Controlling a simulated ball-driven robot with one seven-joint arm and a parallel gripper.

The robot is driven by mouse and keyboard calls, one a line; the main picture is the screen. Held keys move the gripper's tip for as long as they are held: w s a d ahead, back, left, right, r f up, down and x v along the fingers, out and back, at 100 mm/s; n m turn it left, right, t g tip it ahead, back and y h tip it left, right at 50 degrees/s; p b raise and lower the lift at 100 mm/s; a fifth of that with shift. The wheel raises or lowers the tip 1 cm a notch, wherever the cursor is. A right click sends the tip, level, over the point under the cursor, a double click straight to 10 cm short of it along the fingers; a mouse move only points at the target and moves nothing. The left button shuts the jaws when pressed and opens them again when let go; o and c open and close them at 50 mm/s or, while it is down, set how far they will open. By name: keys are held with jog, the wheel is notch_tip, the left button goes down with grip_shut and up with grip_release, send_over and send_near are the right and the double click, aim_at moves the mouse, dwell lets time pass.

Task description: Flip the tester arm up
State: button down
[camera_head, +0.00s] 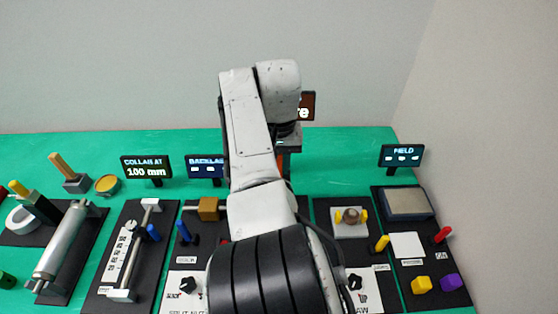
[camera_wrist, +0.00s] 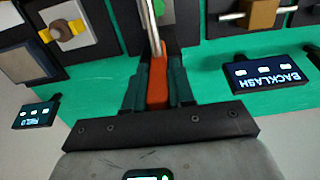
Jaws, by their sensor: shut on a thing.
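My gripper (camera_wrist: 157,72) is shut on an orange handle (camera_wrist: 158,88) in the wrist view, with one dark finger on each side. A shiny metal rod (camera_wrist: 152,25) runs on from the handle to the top edge of that view. Handle and rod look like the tester arm. Its pivot is out of the wrist view and is hidden behind my arm in the head view, where a small bit of orange (camera_head: 285,163) shows below my wrist. I cannot tell the rod's exact tilt.
A BACKLASH sign (camera_wrist: 265,72) stands to the right in the wrist view, near my gripper. Black boards with rollers, pegs and blocks lie on both sides of my arm.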

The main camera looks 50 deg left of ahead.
jog(key=shift+f, duration=0.1)
jog(key=c, duration=1)
grip_release()
jog(key=shift+c, duration=0.2)
notch_tip(320, 180, up, 11)
jog(key=b, duration=0.1)
jog(key=shift+w+a+f, duration=0.1)
jog(key=shift+f, duration=0.05)
